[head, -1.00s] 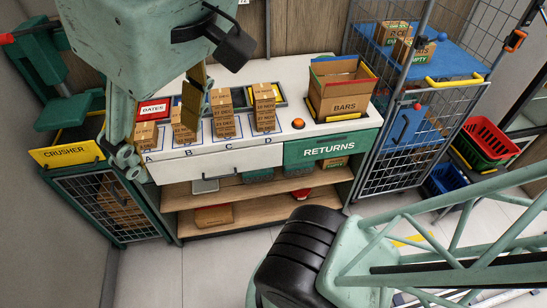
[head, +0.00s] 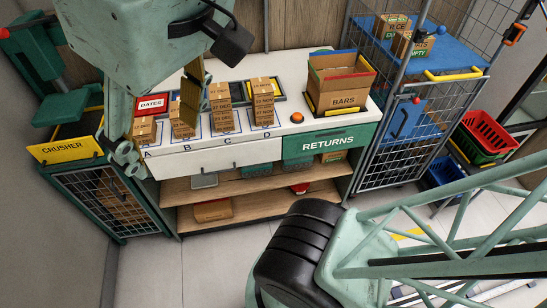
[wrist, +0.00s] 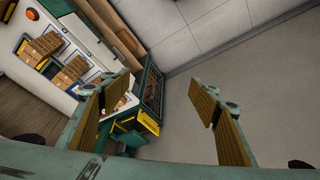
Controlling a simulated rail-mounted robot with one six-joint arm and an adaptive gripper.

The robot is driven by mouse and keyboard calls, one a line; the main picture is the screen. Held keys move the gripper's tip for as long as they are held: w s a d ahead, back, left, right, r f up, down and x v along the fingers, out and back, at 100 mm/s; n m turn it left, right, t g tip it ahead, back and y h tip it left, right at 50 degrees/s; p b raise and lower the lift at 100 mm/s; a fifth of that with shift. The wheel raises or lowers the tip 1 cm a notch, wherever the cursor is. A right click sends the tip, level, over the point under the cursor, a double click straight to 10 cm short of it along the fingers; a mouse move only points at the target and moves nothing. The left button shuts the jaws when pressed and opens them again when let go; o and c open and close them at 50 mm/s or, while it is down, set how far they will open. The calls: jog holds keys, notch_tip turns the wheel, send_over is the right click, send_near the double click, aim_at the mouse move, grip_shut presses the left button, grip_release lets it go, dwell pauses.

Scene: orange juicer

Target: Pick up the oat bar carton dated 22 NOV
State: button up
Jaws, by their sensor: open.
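Stacks of brown cartons stand on the white counter in the head view, one each at the spaces marked A (head: 145,129), B (head: 183,121), C (head: 222,108) and D (head: 262,103). Their labels carry printed dates, too small for me to read surely, so I cannot tell which carton says 22 NOV. My gripper (head: 158,128) hangs in front of the left stacks and partly hides A and B. In the wrist view my gripper (wrist: 160,90) is open and empty, with cartons (wrist: 73,70) beyond its left finger.
An open box marked BARS (head: 340,82) stands at the counter's right, near an orange button (head: 297,117). A red DATES sign (head: 151,103) is behind A. The CRUSHER bin (head: 64,149) is at left. A wire cage (head: 405,145) stands at right. Grey floor in front is clear.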

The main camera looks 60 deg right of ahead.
jog(key=shift+o, duration=0.5)
jog(key=shift+s+f, duration=0.2)
jog(key=shift+f, duration=0.1)
